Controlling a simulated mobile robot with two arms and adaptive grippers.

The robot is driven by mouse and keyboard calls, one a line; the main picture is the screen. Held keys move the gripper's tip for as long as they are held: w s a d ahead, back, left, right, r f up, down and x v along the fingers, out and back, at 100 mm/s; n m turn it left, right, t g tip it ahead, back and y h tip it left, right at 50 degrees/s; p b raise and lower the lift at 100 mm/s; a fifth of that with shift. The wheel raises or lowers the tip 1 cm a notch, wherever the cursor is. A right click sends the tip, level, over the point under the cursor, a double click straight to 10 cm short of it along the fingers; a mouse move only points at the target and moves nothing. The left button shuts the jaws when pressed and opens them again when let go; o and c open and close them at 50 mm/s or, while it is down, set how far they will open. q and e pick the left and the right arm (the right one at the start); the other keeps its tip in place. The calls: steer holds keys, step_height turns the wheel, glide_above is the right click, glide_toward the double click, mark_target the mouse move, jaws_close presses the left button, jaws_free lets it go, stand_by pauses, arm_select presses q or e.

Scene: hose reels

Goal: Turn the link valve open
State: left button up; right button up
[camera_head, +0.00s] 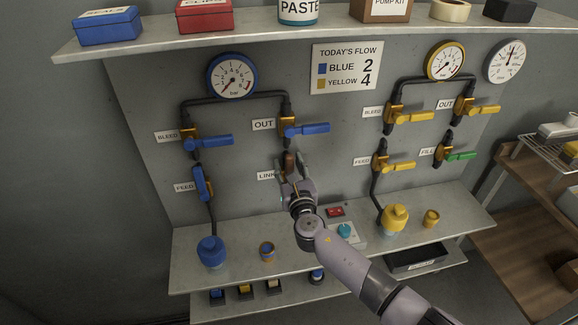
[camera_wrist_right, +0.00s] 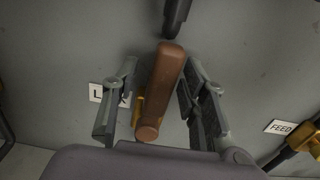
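The link valve's brown handle (camera_head: 289,161) is on the wall panel beside the LINK label (camera_head: 266,176). In the right wrist view the brown handle (camera_wrist_right: 164,85) points roughly up and down, slightly tilted, with a yellow valve body (camera_wrist_right: 138,108) partly hidden behind it. My right gripper (camera_head: 294,163) is at this handle, with its fingers apart on either side. In the wrist view a gap shows on the left of the handle, while the right finger looks close to it; contact cannot be told. My left gripper is not in view.
Blue valves (camera_head: 212,141) are on the left of the panel, yellow valves (camera_head: 412,117) and a green-handled one (camera_head: 461,156) on the right. The lower shelf (camera_head: 190,262) holds a blue bottle (camera_head: 211,251), a yellow bottle (camera_head: 395,217) and a button box (camera_head: 344,231) beside my arm.

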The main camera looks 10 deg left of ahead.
steer(key=shift+s, duration=0.15)
steer(key=v, duration=1.1)
steer(key=shift+s+d, duration=0.2)
steer(key=shift+s, duration=0.15)
